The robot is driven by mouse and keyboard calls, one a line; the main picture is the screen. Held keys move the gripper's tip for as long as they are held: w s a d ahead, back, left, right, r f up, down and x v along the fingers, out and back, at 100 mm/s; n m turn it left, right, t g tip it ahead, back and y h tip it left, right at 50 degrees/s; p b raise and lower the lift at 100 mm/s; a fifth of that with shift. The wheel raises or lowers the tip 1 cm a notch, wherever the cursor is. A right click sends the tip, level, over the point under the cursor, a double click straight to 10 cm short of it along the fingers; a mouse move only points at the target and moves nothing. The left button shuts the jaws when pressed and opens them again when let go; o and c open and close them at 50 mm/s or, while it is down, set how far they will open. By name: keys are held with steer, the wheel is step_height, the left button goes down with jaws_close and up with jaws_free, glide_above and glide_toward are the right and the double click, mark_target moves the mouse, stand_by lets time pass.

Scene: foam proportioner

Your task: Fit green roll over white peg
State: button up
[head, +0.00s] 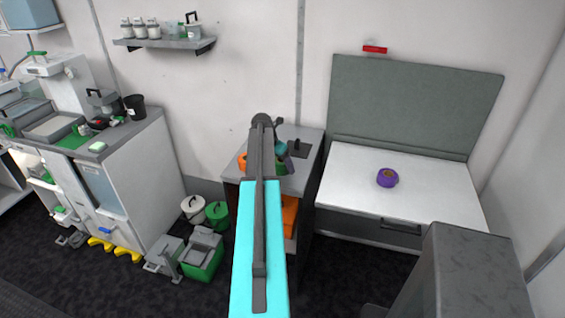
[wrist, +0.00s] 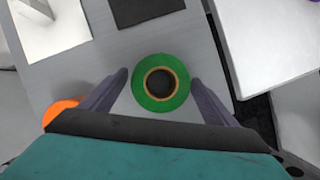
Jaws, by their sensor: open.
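A green roll (wrist: 137,87) with a tan core and a dark centre hole lies flat on the grey counter, seen from above in the wrist view. My gripper (wrist: 159,78) is open, with one finger on each side of the roll and small gaps showing. In the head view the green roll (head: 281,169) is partly hidden by my arm. A white plate (wrist: 55,38) with a pale upright piece, possibly the white peg (wrist: 35,8), is cut off at the upper left of the wrist view. My arm hides that area in the head view.
An orange roll (wrist: 62,110) is near the left finger, partly covered by my gripper. A dark square pad (wrist: 146,10) lies beyond the green roll. A purple roll (head: 387,179) sits on the white bench (head: 440,205) to the right, past a gap.

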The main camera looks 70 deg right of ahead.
steer(key=shift+d+f, duration=0.1)
steer(key=shift+f, duration=0.05)
steer(key=shift+c, duration=0.4)
steer(key=c, duration=1.2)
steer(key=shift+r+b, duration=0.9)
steer(key=shift+r, duration=0.65)
steer(key=shift+a+r, duration=0.15)
steer(key=shift+a, duration=0.15)
steer(key=s+a+r+b, duration=0.1)
steer(key=a+b, duration=0.3)
steer(key=a, duration=1.1)
steer(key=shift+a+r, duration=0.2)
steer(key=shift+r, duration=0.1)
steer(key=shift+s, duration=0.1)
